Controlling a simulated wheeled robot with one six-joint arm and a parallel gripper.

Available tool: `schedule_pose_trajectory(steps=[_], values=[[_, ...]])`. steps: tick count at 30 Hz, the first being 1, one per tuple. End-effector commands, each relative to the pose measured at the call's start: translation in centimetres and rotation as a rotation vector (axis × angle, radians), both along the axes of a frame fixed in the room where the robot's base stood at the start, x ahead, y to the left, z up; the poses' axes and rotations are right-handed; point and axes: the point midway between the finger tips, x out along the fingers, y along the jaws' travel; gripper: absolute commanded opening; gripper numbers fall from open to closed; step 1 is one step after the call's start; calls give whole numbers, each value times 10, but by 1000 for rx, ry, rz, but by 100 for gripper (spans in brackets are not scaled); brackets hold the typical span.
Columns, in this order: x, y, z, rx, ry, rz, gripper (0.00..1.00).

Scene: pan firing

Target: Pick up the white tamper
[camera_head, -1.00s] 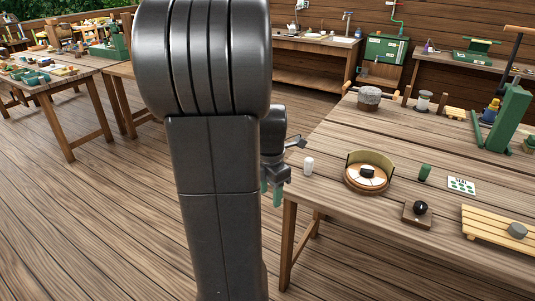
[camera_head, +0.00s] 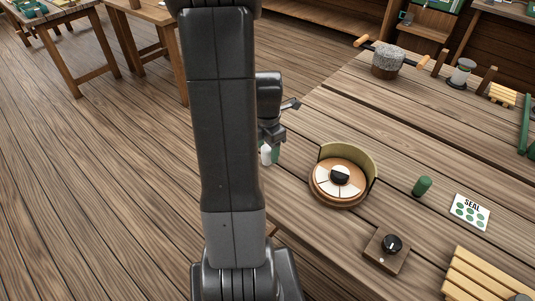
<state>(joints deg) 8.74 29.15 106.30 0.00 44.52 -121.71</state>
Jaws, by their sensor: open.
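The white tamper (camera_head: 265,156) is a small pale upright cylinder at the near left part of the workbench (camera_head: 330,110). It shows just right of my dark arm, which may hide part of it. My gripper (camera_head: 271,150) is at the tamper, with a green finger directly right of it. The gripper is open. I cannot tell whether the tamper stands fully between the fingers or whether they touch it.
A round pan with a raised rim (camera_head: 347,150) stands right of the gripper. A grey stone cylinder (camera_head: 387,62) stands farther back.

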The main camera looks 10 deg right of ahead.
Motion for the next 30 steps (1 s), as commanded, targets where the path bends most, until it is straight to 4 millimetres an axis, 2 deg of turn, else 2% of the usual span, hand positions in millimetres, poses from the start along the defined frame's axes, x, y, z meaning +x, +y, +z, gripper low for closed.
schedule_pose_trajectory(steps=[6,16,17,21,24,26,30], values=[[1,-1,-27,0,4,0,57],[1,-1,-32,0,0,0,57],[1,-1,-32,0,0,0,53],[1,-1,-32,0,0,0,26],[1,-1,-32,0,0,0,9],[1,-1,-32,0,0,0,5],[1,-1,-31,0,0,0,5]])
